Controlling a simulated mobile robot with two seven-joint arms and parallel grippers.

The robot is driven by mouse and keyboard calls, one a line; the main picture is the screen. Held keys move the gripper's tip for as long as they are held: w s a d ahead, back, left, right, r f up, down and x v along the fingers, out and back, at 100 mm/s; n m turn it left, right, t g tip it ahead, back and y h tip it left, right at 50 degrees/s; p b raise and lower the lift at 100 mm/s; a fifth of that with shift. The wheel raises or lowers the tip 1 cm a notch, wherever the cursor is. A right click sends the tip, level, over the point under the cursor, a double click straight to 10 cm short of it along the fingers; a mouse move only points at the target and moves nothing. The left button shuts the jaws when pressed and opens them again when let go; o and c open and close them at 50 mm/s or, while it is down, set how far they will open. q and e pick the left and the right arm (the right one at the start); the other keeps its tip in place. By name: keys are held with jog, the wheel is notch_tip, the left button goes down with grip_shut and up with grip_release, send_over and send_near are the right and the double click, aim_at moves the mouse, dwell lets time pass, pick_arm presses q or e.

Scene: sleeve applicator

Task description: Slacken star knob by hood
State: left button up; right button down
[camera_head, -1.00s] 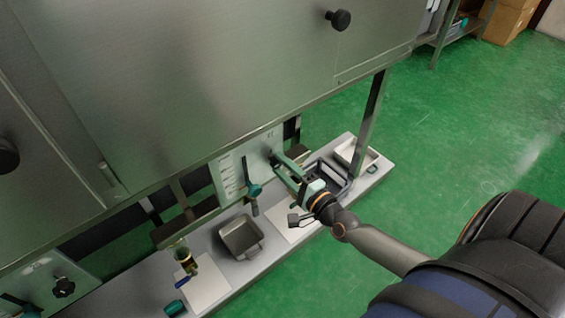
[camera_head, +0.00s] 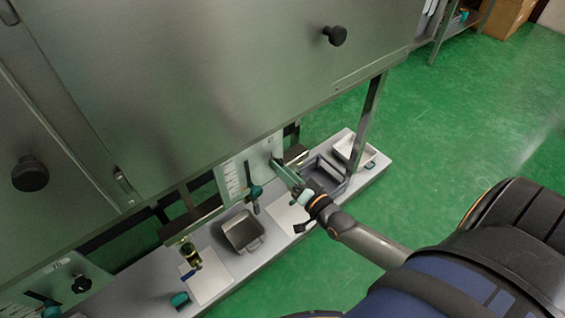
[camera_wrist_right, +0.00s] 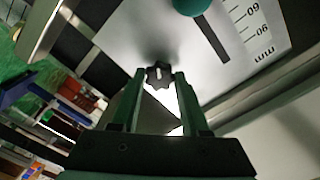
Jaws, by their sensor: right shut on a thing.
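The dark star knob (camera_wrist_right: 158,75) is on a pale plate with a printed scale (camera_wrist_right: 240,30), below the steel hood (camera_head: 220,80). My right gripper (camera_wrist_right: 159,82) is shut on this knob, with one green finger on each side of it in the right wrist view. In the head view the right gripper (camera_head: 276,165) reaches in from the right to the plate's right part, and its fingers hide most of the knob. My left gripper is not in view.
A teal-handled pointer (camera_head: 254,191) is on the same plate, left of my fingers. A second star knob (camera_head: 81,285) is on a plate at lower left. A grey tray (camera_head: 242,232) and a white tray (camera_head: 352,148) stand on the bench (camera_head: 285,262). Green floor is open at right.

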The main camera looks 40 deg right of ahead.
pick_arm(q)
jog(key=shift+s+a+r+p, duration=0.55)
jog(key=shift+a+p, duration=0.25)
jog(key=shift+p, duration=0.35)
pick_arm(e)
jog(key=shift+n, duration=3.5)
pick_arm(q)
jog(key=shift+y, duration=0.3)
pick_arm(e)
jog(key=shift+c, duration=2)
grip_release()
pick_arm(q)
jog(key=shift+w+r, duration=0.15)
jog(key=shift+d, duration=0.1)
